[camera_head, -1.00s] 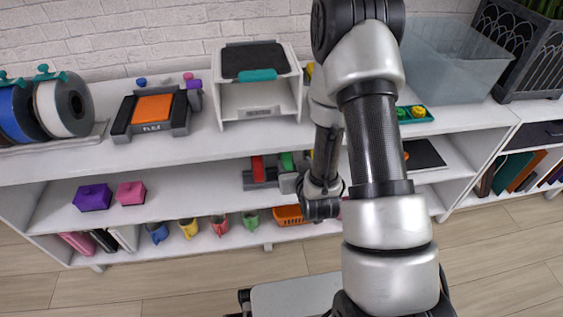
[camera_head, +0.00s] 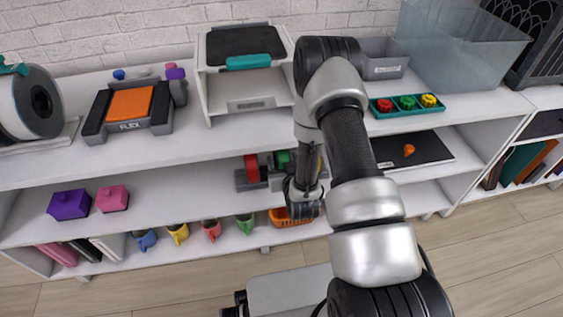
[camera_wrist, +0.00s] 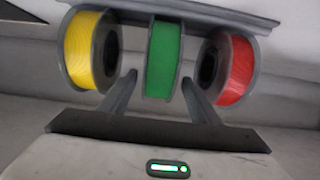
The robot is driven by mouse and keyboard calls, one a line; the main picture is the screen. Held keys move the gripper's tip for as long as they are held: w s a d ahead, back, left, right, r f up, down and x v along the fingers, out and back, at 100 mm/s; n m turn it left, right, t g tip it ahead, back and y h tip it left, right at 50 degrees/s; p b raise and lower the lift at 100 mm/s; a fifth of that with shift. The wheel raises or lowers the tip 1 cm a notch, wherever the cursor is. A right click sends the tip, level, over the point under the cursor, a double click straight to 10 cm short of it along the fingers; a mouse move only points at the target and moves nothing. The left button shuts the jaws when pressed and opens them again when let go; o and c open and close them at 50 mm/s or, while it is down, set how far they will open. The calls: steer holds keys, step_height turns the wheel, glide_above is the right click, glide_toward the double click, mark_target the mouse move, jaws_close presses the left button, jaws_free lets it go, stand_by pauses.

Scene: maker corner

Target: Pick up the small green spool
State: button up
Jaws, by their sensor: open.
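The small green spool (camera_wrist: 163,60) hangs between a yellow spool (camera_wrist: 92,50) and a red spool (camera_wrist: 232,70) in the wrist view. In the head view the green spool (camera_head: 283,158) shows on the middle shelf, partly hidden by my arm, with the red spool (camera_head: 252,166) left of it. My gripper (camera_wrist: 158,85) is open. Its two fingers reach toward the green spool, one on each side of its lower part, in the gaps beside the yellow and red spools. I cannot tell whether the fingers touch any spool.
The spools sit in a grey holder (camera_wrist: 180,10). A black board (camera_head: 430,147) with an orange piece lies to the right on the middle shelf (camera_head: 160,188). The top shelf (camera_head: 60,168) is just above my gripper. Mugs and an orange basket (camera_head: 290,218) are below.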

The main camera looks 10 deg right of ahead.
steer(key=b+x, duration=0.2)
steer(key=x, duration=0.5)
steer(key=shift+w+d, duration=0.1)
steer(key=shift+w, duration=0.05)
steer(key=shift+c, duration=0.4)
steer(key=c, duration=1.1)
steer(key=shift+r, duration=0.1)
steer(key=shift+c, duration=1)
steer(key=shift+r, duration=0.1)
